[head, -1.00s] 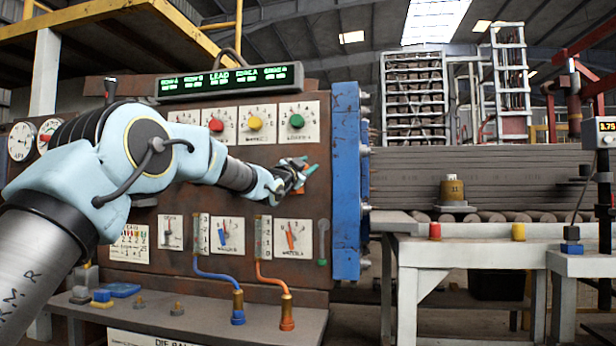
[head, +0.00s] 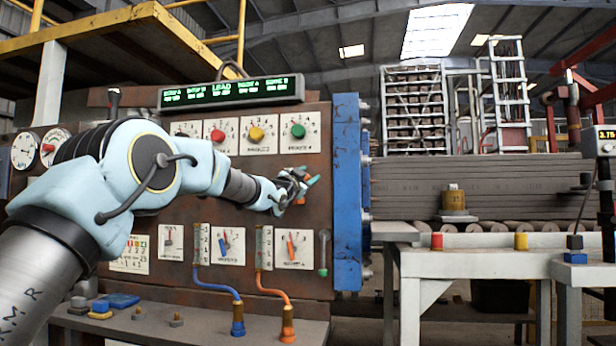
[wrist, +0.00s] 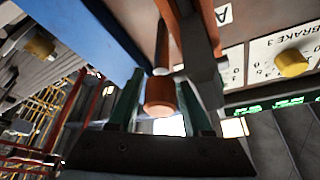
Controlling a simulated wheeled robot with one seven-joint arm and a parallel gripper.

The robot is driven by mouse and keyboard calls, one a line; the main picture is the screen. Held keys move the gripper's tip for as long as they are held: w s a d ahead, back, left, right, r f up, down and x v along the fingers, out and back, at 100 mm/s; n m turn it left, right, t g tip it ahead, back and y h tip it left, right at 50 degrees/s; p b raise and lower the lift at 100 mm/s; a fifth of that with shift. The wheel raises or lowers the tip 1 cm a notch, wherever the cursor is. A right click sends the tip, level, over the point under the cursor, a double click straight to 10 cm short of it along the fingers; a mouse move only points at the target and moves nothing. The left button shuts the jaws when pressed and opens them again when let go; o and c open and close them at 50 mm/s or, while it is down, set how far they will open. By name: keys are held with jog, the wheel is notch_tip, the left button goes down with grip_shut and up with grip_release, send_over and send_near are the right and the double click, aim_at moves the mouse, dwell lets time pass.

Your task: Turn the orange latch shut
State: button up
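The orange latch (wrist: 160,92) shows in the wrist view as an orange bar with a rounded end. This end lies in the space between the two green fingers of my gripper (wrist: 160,105). The fingers stand apart, with a gap to the left of the latch end; on the right I cannot tell whether the finger touches it. In the head view my gripper (head: 309,177) is at the right part of the brown panel, near the blue frame. There it covers most of the latch, with only a small orange bit showing below it.
The blue upright frame (head: 347,190) stands just right of my gripper. Knobs, including a green one (head: 298,131), sit above it on the panel. Dials and a blue and an orange hose (head: 265,285) are below. A grey bench (head: 210,335) runs along the front.

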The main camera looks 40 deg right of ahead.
jog(key=b+v, duration=0.3)
jog(key=v, duration=0.7)
jog(key=shift+a+f, duration=0.15)
jog(key=shift+a, duration=0.2)
jog(key=shift+s, duration=0.15)
